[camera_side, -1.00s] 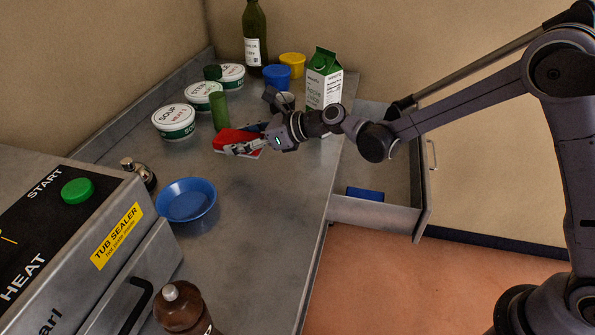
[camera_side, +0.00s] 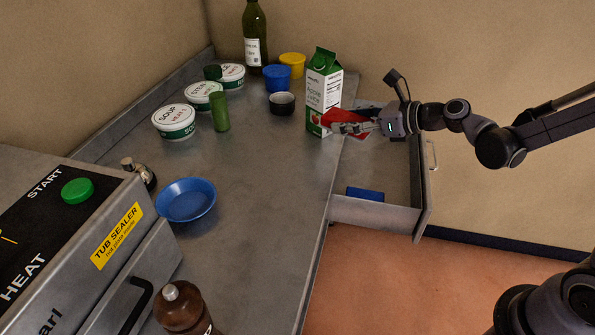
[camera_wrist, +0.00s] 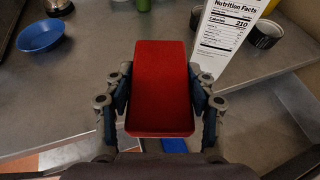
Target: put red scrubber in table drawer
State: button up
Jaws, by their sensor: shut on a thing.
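The red scrubber (camera_side: 349,122) is held between the fingers of my gripper (camera_side: 362,128), which is shut on it. In the wrist view the red scrubber (camera_wrist: 161,88) fills the space between both fingers of my gripper (camera_wrist: 161,105). The table drawer (camera_side: 378,212) is pulled open at the right side of the table. In the side view the scrubber is over the back part of the drawer opening, close to the table edge and the carton. Its exact height above the drawer is hard to tell.
A green and white apple juice carton (camera_side: 323,90) stands at the table edge, right beside the scrubber. A blue block (camera_side: 365,194) lies in the front of the drawer.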

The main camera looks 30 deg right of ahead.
aim_at(325, 115)
jog(key=s+d+m+h, duration=0.2)
jog(key=s+d, duration=0.3)
jog(key=s, duration=0.1)
jog(key=w+a+n+y, duration=0.1)
jog(key=w+a, duration=0.2)
jog(key=w+a+n+y, duration=0.1)
jog(key=w+a, duration=0.2)
jog(key=w+a+n+y, duration=0.1)
jog(key=w+a, duration=0.2)
jog(key=w, duration=0.1)
jog(key=shift+a+r+g, duration=0.1)
jog(key=shift+r+g, duration=0.15)
jog(key=shift+g, duration=0.05)
jog(key=w+a+n+g+y, duration=0.25)
jog(key=w+a, duration=0.35)
jog(key=a, duration=0.4)
jog(key=shift+t, duration=0.35)
jog(key=a+f, duration=0.2)
jog(key=a, duration=0.1)
jog(key=a+f, duration=0.2)
jog(key=a, duration=0.2)
jog(key=a+f, duration=0.1)
jog(key=a, duration=0.3)
jog(key=shift+w+f, duration=0.35)
jog(key=shift+f, duration=0.05)
jog(key=shift+a+f, duration=0.35)
jog(key=shift+a, duration=0.05)
jog(key=shift+f, duration=1.95)
jog(key=shift+f, duration=0.15)
